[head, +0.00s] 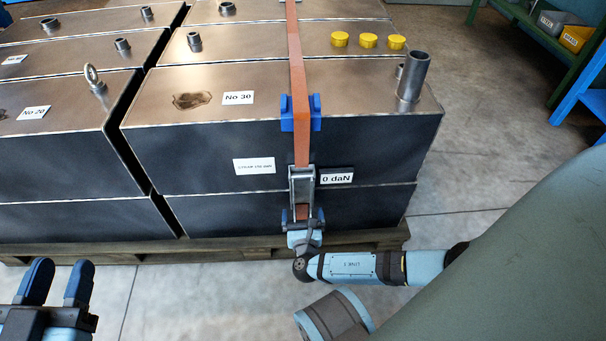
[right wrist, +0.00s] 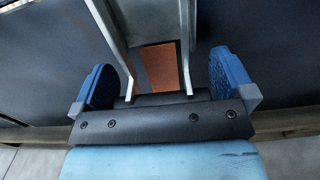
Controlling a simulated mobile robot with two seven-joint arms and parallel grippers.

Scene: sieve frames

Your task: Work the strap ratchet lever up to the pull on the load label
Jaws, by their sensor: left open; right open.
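The orange strap (head: 298,68) runs over the boxes and down the front face of the box marked No 30, over a blue corner protector (head: 301,113). The metal ratchet (head: 301,186) hangs on the strap at the front face. Beside it a load label (head: 336,178) reads 0 daN. A second white label (head: 254,166) is left of the ratchet. My right gripper (head: 302,217) is open at the ratchet's lower end. In the right wrist view the ratchet lever's metal arms (right wrist: 126,70) lie between the blue fingers, apart from both. My left gripper (head: 55,285) is open and empty.
The dark boxes stand on a wooden pallet (head: 240,249). A metal post (head: 412,77) and several yellow caps (head: 368,40) are on top. A lifting eye (head: 92,76) stands on the left box. Floor is free at right and in front.

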